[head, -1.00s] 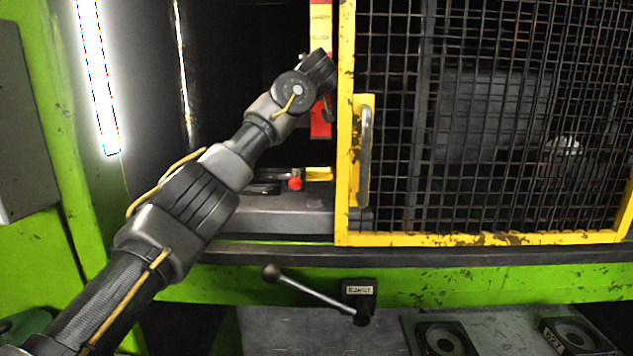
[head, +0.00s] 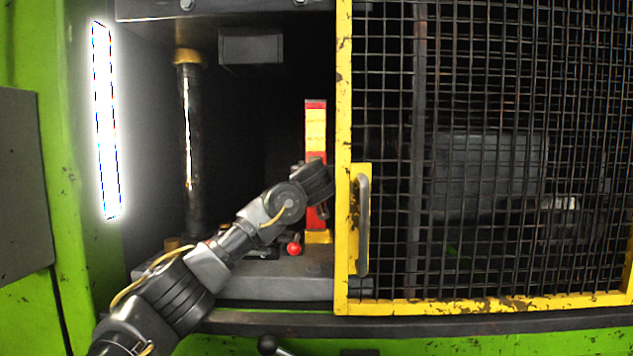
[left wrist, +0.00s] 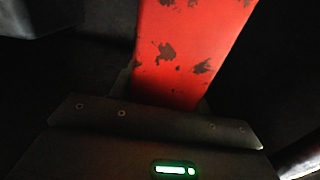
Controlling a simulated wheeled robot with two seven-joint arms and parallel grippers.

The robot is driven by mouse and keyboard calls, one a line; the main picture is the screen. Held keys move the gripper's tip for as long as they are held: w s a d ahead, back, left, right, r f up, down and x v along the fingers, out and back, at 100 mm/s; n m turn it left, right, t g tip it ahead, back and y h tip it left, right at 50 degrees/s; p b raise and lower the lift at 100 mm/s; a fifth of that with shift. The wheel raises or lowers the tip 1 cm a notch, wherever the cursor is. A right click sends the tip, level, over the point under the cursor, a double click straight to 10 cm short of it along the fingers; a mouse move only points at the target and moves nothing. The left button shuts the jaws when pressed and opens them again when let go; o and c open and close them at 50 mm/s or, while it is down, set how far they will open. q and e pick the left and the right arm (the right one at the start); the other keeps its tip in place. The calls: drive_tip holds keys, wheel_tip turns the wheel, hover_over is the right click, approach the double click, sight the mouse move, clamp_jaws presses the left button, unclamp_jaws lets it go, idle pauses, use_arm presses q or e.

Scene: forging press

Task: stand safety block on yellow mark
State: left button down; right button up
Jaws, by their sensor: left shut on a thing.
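The safety block (head: 316,125) is a tall red post with a yellow label, upright in the press opening. My left gripper (head: 320,186) is shut on it around its lower middle, and the hand hides part of it. The yellow mark (head: 318,238) is on the press bed directly below the block. The block's lower end meets the mark in the picture; I cannot tell whether it touches or is slightly above. In the left wrist view the block's scuffed red face (left wrist: 185,60) rises from between the jaws. My right gripper is not in view.
The yellow-framed mesh guard (head: 343,285) with its handle (head: 362,225) stands close right of the block. A red knob (head: 293,249) sits on the bed (head: 300,287) left of the mark. A dark column (head: 190,140) stands at the back left. The upper ram is overhead.

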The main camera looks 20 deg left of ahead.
use_arm(q)
drive_tip(key=shift+f, duration=1.05)
drive_tip(key=c, duration=1.1)
unclamp_jaws()
drive_tip(key=shift+f, duration=0.15)
drive_tip(key=o, duration=0.4)
